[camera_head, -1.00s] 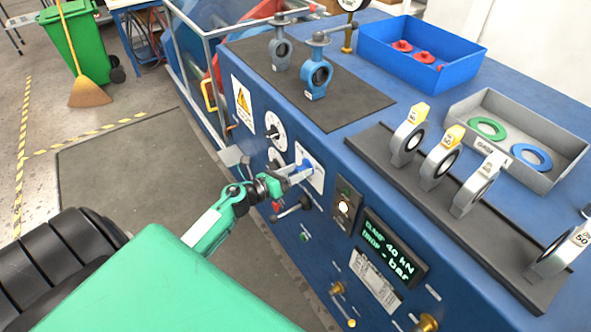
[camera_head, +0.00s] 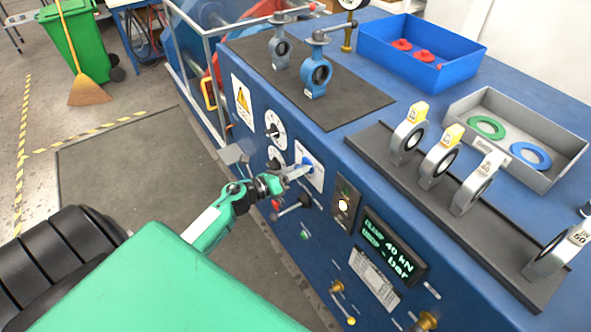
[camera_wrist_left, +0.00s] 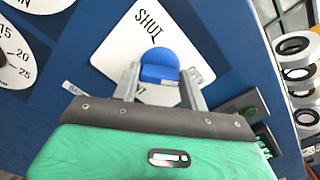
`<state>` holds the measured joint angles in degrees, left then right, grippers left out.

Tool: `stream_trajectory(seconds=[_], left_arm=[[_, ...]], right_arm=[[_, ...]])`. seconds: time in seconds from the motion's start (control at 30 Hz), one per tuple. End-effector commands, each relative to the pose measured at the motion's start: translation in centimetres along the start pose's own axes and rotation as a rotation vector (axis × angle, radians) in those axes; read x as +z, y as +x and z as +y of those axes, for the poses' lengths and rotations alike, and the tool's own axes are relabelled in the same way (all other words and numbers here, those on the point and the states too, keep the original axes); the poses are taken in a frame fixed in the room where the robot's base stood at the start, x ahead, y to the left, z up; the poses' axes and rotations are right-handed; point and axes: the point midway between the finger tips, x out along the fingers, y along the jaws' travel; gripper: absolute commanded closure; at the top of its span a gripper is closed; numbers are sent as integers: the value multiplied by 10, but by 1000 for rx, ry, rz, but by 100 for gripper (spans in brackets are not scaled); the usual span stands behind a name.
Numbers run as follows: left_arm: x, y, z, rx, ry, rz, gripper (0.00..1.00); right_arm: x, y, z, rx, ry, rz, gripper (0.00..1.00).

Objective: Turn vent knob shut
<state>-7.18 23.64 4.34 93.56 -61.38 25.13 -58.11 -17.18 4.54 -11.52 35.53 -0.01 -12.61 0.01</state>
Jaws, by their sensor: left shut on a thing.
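The vent knob is blue and sits on a white plate (camera_head: 310,170) on the front of the blue bench. In the left wrist view the blue knob (camera_wrist_left: 158,66) lies between my two fingers, and the plate (camera_wrist_left: 130,45) reads SHUT at its upper edge. A second label below is mostly hidden by my gripper. My left gripper (camera_head: 300,168) is shut on the knob; it also shows in the left wrist view (camera_wrist_left: 160,80). The knob's pointer cannot be made out. My right gripper is not in view.
Dials (camera_head: 274,130) sit left of the plate, and a black lever (camera_head: 298,206) juts out below it. A lit switch (camera_head: 345,205) and a display (camera_head: 392,252) reading CLAMP 40 kN are to the right. Valves (camera_head: 317,72) stand on top.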

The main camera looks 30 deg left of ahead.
Motion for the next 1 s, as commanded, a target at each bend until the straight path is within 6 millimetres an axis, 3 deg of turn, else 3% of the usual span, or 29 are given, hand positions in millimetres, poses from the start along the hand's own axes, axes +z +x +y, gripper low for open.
stream_trajectory(seconds=[1.0], left_arm=[[1, 0, 2, 2, -938, -1, 79]], right_arm=[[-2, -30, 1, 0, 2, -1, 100]])
